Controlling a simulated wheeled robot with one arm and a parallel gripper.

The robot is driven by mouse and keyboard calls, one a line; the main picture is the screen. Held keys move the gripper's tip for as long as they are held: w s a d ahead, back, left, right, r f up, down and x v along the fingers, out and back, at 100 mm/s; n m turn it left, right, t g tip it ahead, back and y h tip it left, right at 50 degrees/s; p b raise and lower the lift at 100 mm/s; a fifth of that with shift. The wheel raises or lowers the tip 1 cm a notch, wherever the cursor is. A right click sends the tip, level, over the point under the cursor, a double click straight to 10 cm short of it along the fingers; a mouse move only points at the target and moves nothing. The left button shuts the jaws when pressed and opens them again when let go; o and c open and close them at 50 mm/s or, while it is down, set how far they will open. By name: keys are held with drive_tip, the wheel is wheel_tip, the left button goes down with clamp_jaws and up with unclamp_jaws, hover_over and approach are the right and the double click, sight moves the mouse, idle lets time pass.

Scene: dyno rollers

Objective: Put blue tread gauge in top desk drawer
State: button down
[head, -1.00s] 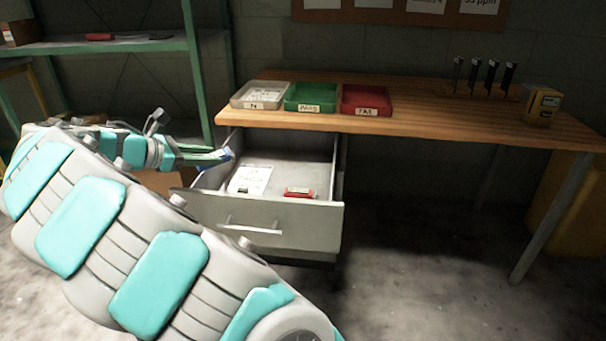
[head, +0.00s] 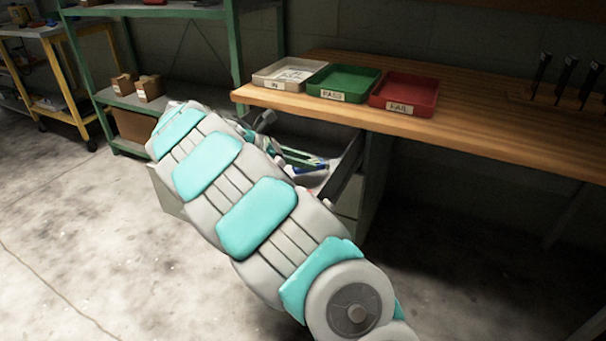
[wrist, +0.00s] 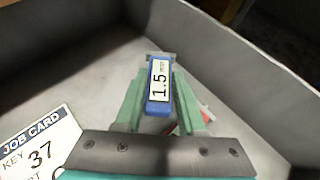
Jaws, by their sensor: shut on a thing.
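The blue tread gauge (wrist: 158,107) has a white label reading 1.5 and sits between my gripper's fingers (wrist: 158,100) in the wrist view. My gripper is shut on it, over the inside of the open top desk drawer (wrist: 225,65). I cannot tell whether the gauge touches the drawer floor.
A job card (wrist: 38,148) lies on the drawer floor at left. A red item (wrist: 206,113) is partly hidden behind the right finger. Grey, green (head: 343,83) and red (head: 404,94) trays stand on the desk (head: 450,125) above. A green shelf is at left.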

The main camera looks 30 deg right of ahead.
sight(302, 173)
drive_tip(key=shift+f, duration=2.1)
drive_tip(key=c, duration=0.5)
unclamp_jaws()
drive_tip(key=shift+a, duration=0.1)
drive_tip(key=v, duration=1.2)
drive_tip(key=shift+w+r, duration=0.1)
